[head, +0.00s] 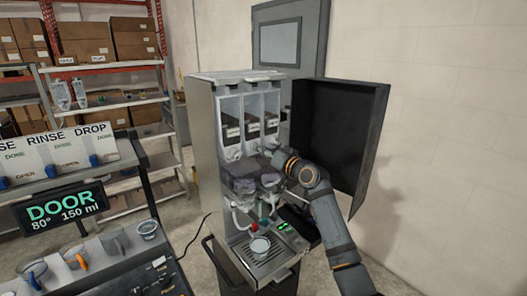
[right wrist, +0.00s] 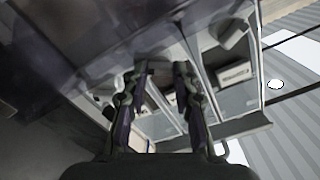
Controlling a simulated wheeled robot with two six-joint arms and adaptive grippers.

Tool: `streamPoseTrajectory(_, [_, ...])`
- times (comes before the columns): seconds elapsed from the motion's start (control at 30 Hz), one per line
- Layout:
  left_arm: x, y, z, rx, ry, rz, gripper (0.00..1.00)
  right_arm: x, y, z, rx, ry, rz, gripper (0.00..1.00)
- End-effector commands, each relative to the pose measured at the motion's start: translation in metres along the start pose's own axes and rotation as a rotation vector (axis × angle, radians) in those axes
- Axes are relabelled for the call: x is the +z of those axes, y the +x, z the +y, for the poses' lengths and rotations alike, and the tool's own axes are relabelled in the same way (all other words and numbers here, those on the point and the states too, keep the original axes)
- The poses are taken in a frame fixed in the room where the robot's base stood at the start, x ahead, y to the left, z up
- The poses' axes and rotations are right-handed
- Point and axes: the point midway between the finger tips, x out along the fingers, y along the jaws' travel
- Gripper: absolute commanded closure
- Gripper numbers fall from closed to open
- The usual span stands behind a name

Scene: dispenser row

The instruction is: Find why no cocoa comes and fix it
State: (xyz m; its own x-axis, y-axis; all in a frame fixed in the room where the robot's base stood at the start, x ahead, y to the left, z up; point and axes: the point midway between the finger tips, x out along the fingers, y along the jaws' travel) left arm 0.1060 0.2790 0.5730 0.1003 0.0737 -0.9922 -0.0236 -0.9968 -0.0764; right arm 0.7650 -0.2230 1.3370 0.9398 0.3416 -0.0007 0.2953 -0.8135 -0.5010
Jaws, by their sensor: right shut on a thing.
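The dispenser (head: 201,125) stands with its dark door (head: 342,140) swung open to the right. Three clear canisters with dark labels stand side by side inside; the left one (head: 230,110), middle one (head: 252,105) and right one (head: 271,105) all show. Greyish mixing parts (head: 240,180) and white tubes sit below them. A pale cup (head: 260,245) stands on the drip tray (head: 272,262). My right gripper (head: 270,150) reaches in at the lower front of the right canister and appears closed on it; its fingers (right wrist: 158,75) hide the contact. My left gripper is out of view.
Shelves with boxes (head: 85,45) are behind. The open door and a wall (head: 440,120) bound the right side.

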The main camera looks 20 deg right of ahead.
Motion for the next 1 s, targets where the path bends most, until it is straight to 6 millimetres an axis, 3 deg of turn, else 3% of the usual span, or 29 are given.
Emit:
streamPoseTrajectory(0.03, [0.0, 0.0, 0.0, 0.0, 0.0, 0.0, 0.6, -0.002, 0.0, -0.001, -0.001, -0.001, 0.004, 1.0])
streamPoseTrajectory(0.07, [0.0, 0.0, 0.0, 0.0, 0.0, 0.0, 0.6, -0.002, 0.0, -0.001, -0.001, -0.002, 0.004, 0.7])
streamPoseTrajectory(0.23, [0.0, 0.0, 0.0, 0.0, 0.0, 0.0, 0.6, -0.001, 0.0, -0.001, -0.001, -0.002, 0.002, 0.49])
streamPoseTrajectory(0.57, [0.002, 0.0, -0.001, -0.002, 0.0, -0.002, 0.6, 0.0, -0.004, 0.001, 0.001, -0.003, 0.001, 0.49])
streamPoseTrajectory(0.67, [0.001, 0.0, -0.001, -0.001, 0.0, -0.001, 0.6, 0.0, -0.02, 0.001, 0.002, -0.006, 0.001, 0.49])
streamPoseTrajectory(1.0, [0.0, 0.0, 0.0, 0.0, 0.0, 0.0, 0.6, 0.001, -0.101, 0.001, 0.002, -0.01, -0.004, 0.49])
